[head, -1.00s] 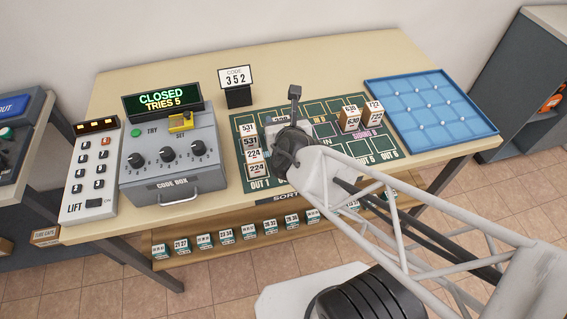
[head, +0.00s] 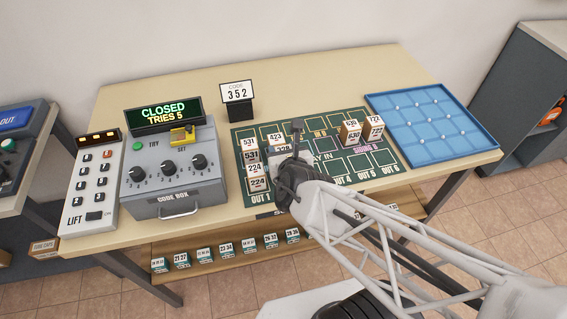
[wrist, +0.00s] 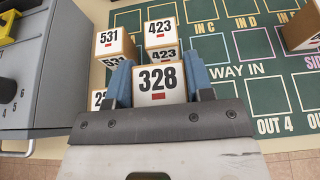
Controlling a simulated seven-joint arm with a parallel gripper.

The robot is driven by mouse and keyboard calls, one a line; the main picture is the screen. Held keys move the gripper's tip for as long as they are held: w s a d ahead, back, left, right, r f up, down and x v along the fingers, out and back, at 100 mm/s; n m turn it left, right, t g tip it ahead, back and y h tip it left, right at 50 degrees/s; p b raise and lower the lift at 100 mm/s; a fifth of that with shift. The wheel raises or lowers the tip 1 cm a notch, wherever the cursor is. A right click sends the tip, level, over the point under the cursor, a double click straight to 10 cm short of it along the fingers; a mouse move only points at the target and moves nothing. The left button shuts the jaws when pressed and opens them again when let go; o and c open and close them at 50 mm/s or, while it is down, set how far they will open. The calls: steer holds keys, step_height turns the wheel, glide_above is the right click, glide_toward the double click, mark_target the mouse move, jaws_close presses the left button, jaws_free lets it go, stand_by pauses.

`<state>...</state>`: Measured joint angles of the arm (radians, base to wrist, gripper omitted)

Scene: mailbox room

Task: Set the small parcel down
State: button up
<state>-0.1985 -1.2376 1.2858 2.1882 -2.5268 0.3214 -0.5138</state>
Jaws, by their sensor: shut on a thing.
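A small parcel marked 328 (wrist: 160,84) is between the two blue fingers of my gripper (wrist: 160,92) in the wrist view. My gripper is shut on it. The gripper also shows in the head view (head: 287,165), over the left part of the green sorting mat (head: 357,159); there my arm mostly hides the held parcel. I cannot tell whether parcel 328 touches the mat.
A blue tray (head: 482,142), a code box (head: 150,190) and a code sign (head: 237,113) share the table. The mat's middle squares look free.

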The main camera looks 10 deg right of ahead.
steer(key=shift+f, duration=0.25)
steer(key=shift+f, duration=2)
steer(key=shift+f, duration=0.15)
steer(key=o, duration=1)
steer(key=shift+c, duration=0.2)
steer(key=shift+s+r, duration=0.3)
steer(key=v, duration=1.1)
